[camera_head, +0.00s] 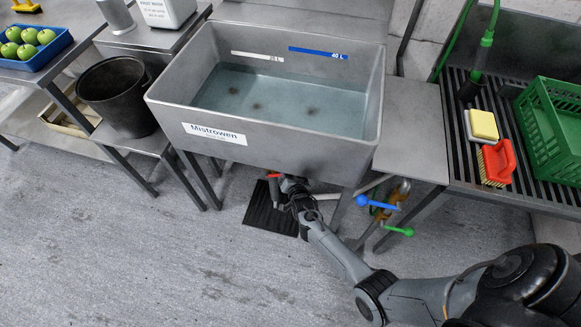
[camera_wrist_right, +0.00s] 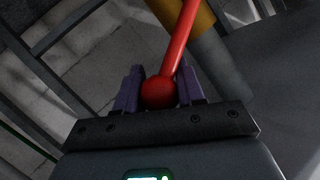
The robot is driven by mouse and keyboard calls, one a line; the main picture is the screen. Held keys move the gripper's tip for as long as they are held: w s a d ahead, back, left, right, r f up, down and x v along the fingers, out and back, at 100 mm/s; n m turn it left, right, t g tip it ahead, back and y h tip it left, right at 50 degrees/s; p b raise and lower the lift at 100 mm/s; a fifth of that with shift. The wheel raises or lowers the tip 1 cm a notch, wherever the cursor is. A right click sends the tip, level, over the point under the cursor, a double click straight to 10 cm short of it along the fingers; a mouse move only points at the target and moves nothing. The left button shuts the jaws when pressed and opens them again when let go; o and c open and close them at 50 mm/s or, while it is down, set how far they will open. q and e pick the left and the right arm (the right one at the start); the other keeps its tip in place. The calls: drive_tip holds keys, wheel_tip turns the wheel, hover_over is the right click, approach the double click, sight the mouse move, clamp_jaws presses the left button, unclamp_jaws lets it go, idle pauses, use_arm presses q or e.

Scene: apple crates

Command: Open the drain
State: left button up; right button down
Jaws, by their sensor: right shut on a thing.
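The grey metal sink (camera_head: 260,140), labelled Mistrowen, holds clear water (camera_head: 290,100) with dark spots on its bottom. Under its front edge, a red lever (camera_head: 274,176) shows at my right gripper (camera_head: 287,181). In the right wrist view the red lever (camera_wrist_right: 179,40) ends in a round red knob (camera_wrist_right: 158,92) and meets a brass-coloured part (camera_wrist_right: 190,18) on a grey pipe. My right gripper (camera_wrist_right: 159,88) is shut on the knob, with a purple finger on either side. In the head view my arm partly hides the lever and pipe. My left gripper is not in view.
A blue-handled valve lever (camera_head: 375,203) and a green one (camera_head: 399,230) sit right of the sink. The front floor is clear.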

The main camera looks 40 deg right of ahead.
drive_tip(key=shift+w+a+r+n+g+p, duration=0.1)
drive_tip(key=shift+w+r+n+g+p, duration=0.2)
drive_tip(key=shift+r+p, duration=0.25)
drive_tip(key=c, duration=0.7)
unclamp_jaws()
drive_tip(key=shift+f, duration=0.1)
drive_tip(key=shift+s+a+r+p, duration=0.2)
drive_tip(key=shift+s+r+p, duration=0.05)
drive_tip(key=shift+s+p, duration=0.1)
drive_tip(key=p+v, duration=0.4)
drive_tip(key=v, duration=0.6)
drive_tip(key=shift+p, duration=0.3)
